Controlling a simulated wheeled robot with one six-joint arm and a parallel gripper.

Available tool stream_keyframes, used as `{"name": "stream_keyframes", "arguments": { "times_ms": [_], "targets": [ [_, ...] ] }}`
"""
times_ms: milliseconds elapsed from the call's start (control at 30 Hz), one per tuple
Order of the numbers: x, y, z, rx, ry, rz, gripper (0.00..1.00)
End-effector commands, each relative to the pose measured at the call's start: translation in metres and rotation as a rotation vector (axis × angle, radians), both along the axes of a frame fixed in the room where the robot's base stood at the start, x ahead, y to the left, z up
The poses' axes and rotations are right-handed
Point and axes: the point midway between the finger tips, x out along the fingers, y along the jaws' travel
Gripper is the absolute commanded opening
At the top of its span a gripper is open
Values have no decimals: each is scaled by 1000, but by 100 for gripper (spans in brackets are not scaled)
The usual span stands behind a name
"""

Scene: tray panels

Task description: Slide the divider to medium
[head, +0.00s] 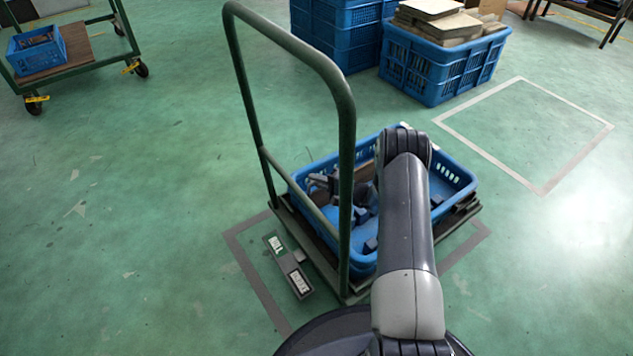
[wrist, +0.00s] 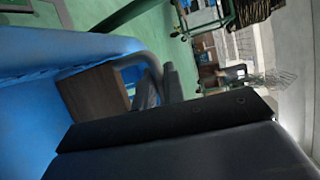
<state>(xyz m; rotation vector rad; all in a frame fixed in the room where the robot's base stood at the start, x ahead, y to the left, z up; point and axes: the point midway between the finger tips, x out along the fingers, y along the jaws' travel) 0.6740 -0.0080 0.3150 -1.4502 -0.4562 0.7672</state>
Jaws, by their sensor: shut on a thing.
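The blue crate (head: 462,185) sits on a cart in the head view, and its blue wall (wrist: 35,110) fills the left of the wrist view. A brown panel, which I take to be the divider (head: 366,171), shows partly inside the crate; it also shows in the wrist view (wrist: 92,95). My gripper (head: 322,184) is inside the crate, at the left of my arm. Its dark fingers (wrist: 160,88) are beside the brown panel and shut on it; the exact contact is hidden. My arm covers much of the crate's right part.
The cart's green handle (head: 345,160) rises in front of the crate. A grey strip with two white labels (head: 290,268) lies at the cart's left; the labels are too small to read. Small dark pieces (head: 362,215) lie in the crate. Stacked blue crates (head: 425,75) stand behind.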

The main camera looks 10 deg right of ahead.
Motion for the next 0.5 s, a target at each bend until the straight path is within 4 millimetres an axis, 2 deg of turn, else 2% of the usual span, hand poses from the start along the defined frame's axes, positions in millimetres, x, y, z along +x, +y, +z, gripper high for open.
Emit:
{"name": "stream_keyframes", "arguments": {
  "times_ms": [133, 167, 200, 400, 500],
  "targets": [
    [0, 0, -1, -1, 2, -1, 0],
    [0, 0, -1, -1, 2, -1, 12],
    [0, 0, -1, -1, 2, -1, 15],
    [0, 0, 0, -1, 2, 0, 32],
    [0, 0, 0, -1, 2, 0, 32]
  ]
}}
